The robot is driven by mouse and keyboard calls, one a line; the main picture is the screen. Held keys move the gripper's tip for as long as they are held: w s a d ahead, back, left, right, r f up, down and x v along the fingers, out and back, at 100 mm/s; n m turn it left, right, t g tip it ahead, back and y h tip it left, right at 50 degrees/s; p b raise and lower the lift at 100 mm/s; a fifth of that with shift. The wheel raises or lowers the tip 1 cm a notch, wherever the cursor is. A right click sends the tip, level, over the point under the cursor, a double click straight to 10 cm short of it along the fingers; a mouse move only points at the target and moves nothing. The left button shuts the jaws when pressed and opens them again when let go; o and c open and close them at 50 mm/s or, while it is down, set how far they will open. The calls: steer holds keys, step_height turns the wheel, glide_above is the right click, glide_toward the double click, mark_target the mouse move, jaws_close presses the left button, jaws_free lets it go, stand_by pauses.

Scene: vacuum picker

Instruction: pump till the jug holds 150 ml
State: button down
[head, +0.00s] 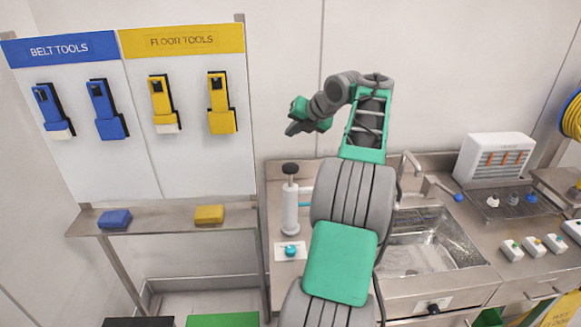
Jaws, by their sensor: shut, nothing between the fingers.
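A white upright cylinder (290,213) with a black knob (290,169) on top stands on the steel counter left of my arm; it looks like the pump. A short teal piece (304,204) shows at its right side and runs behind my arm. No jug can be made out; the counter right of the cylinder is hidden by my arm. My gripper (294,124) is shut and empty. It appears in front of the wall, above the black knob in the picture and apart from it.
A small blue knob (291,250) sits on a white plate in front of the cylinder. A sink (425,245) with a tap is right of my arm. Blue and yellow tools hang on the left board, above a shelf (160,218) with two blocks. A white rack box (493,157) stands back right.

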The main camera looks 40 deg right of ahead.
steer(key=b, duration=0.3)
glide_above(294, 169)
steer(key=f, duration=0.5)
steer(key=w+f, duration=0.1)
steer(key=f, duration=0.1)
steer(key=shift+d+f, duration=0.1)
steer(key=shift+f, duration=0.25)
steer(key=shift+f+b, duration=0.55)
steer(key=shift+f, duration=0.05)
stand_by(1.0)
steer(key=shift+f+b, duration=0.35)
steer(key=shift+b, duration=0.35)
steer(key=shift+s+f+b, duration=0.1)
steer(key=shift+f+b, duration=2.1)
steer(key=shift+b, duration=0.15)
stand_by(1.9)
